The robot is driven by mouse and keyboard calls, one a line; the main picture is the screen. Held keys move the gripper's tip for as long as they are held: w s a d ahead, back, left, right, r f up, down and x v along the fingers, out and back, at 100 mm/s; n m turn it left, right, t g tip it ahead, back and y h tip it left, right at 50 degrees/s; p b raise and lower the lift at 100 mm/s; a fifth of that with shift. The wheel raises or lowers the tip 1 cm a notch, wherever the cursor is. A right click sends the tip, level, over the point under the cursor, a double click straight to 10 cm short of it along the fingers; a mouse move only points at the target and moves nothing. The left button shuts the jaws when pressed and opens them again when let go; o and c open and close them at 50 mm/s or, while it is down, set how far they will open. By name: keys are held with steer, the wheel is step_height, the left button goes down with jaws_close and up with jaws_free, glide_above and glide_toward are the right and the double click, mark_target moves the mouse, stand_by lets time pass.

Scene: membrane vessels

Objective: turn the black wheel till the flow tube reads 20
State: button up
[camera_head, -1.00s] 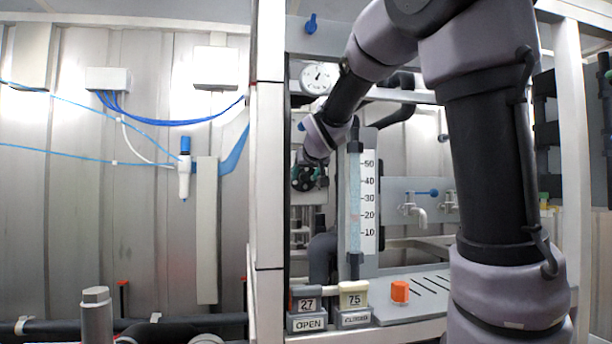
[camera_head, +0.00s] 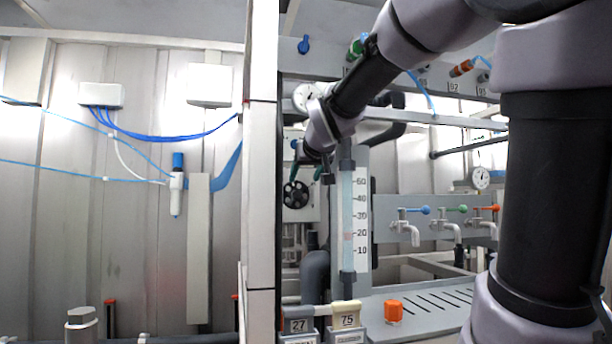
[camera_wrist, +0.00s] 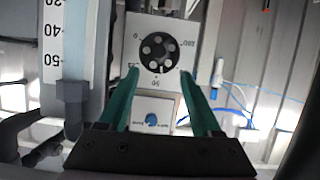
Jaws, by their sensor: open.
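The black wheel (camera_head: 296,194) is a round knob with several holes, on a pale panel left of the flow tube. In the wrist view the wheel (camera_wrist: 158,52) sits on a numbered dial face, upside down. My gripper (camera_head: 306,171) has green fingers and is open and empty, just above the wheel in the head view. In the wrist view my gripper (camera_wrist: 159,74) has its fingertips either side of the wheel's lower edge, apart from it.
A blue knob (camera_wrist: 152,118) sits on a small plate beside the dial. A white post (camera_head: 262,170) stands left of the wheel. An orange knob (camera_head: 393,311) and number tags (camera_head: 345,319) are below. Taps (camera_head: 405,228) are to the right.

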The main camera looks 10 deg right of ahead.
steer(key=shift+s, duration=0.15)
stand_by(0.3)
steer(key=s+d+f+m+g+y, duration=0.1)
steer(key=s+d+f+m+g, duration=0.1)
steer(key=s+f, duration=0.6)
steer(key=s+d+f+m+g+y, duration=0.1)
steer(key=s+d+f+g, duration=0.3)
steer(key=s+f, duration=0.5)
steer(key=s+m, duration=0.1)
steer(key=s, duration=0.1)
steer(key=shift+s+m+g, duration=0.3)
steer(key=shift+s, duration=0.1)
stand_by(1.6)
